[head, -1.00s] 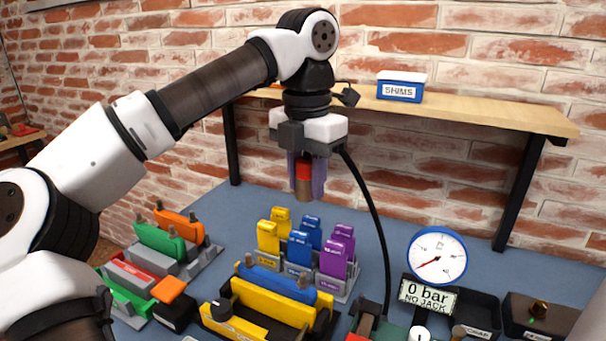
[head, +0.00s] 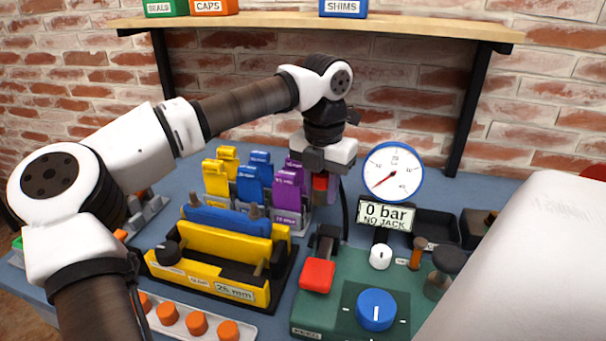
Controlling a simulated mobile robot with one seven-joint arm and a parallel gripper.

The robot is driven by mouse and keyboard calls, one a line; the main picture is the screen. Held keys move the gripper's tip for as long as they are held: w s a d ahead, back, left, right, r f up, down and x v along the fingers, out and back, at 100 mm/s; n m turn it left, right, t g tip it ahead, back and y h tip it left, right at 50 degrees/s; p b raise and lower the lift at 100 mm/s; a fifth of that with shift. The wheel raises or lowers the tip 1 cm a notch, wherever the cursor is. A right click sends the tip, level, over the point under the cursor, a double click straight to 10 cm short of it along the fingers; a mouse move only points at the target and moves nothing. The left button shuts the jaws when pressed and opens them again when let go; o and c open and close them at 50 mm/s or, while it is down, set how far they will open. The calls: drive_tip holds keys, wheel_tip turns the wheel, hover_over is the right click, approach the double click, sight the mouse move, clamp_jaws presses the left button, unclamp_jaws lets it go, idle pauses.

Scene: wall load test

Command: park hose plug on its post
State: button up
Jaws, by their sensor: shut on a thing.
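My gripper (head: 325,184) is shut on the hose plug (head: 320,184), a red piece with a brown lower end, pointing down. A black hose (head: 345,215) hangs beside it on the right. The plug is behind and just right of the purple blocks, left of the gauge. Its lowest tip is hard to make out. A short brown post (head: 417,252) stands on the right, near the back of the green unit (head: 335,318). I cannot tell whether this is the plug's post. The plug is apart from it.
The pressure gauge (head: 392,172) stands above a "0 bar NO JACK" display (head: 386,215). Purple blocks (head: 290,192) and a yellow fixture (head: 205,262) lie left. The green unit has a red-ended lever (head: 318,275) and blue knob (head: 376,309). A shelf (head: 320,28) runs behind.

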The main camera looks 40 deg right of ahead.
wheel_tip(320, 180, down, 5)
drive_tip(key=shift+f+b, duration=0.1)
drive_tip(key=shift+b, duration=0.95)
drive_tip(key=shift+f, duration=0.2)
drive_tip(key=shift+f+b, duration=0.8)
drive_tip(key=shift+f, duration=0.3)
drive_tip(key=o, duration=1.1)
drive_tip(key=shift+o, duration=0.5)
drive_tip(key=shift+o, duration=1.2)
drive_tip(key=shift+w, duration=0.1)
